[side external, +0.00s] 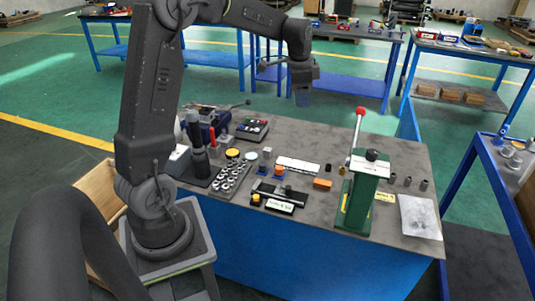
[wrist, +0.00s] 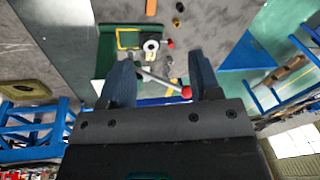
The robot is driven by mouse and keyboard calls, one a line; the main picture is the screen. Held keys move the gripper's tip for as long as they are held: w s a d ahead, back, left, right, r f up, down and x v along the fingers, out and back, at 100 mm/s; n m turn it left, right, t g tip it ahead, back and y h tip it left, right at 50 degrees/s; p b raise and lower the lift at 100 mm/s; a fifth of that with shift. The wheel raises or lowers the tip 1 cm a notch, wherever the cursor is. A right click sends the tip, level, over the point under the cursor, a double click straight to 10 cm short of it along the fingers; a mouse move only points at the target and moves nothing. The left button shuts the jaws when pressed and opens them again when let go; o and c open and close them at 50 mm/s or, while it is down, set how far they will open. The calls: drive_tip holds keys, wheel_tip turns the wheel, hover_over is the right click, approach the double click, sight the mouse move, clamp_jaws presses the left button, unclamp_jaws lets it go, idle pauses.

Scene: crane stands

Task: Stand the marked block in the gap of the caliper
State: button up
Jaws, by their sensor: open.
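My gripper (side external: 303,97) is high above the far side of the bench, pointing down, in the side external view. In the wrist view its two dark blue fingers stand apart with nothing between them (wrist: 163,78). A dark, long tool that looks like the caliper (side external: 278,192) lies near the bench's middle front, by a white label plate; its gap is too small to make out. Several small blocks lie around it, among them a grey cube (side external: 267,152) and an orange block (side external: 322,184). I cannot tell which is the marked block.
A green press (side external: 357,203) with a red-knobbed lever (side external: 360,111) rises at the bench's right. A tray of metal parts (side external: 231,177), dark upright tools (side external: 199,155) and a vise (side external: 207,118) crowd the left.

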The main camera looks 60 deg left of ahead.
drive_tip(key=w+a+f+m+g, duration=0.1)
drive_tip(key=w+a+f+m, duration=0.1)
drive_tip(key=a+f, duration=0.95)
drive_tip(key=m+g+h, duration=0.1)
drive_tip(key=m, duration=0.1)
hover_over(268, 149)
drive_tip(key=f, duration=1.6)
drive_tip(key=shift+w+d, duration=0.15)
drive_tip(key=shift+w, duration=0.05)
drive_tip(key=shift+s+f, duration=0.2)
drive_tip(key=shift+f, duration=2.75)
clamp_jaws()
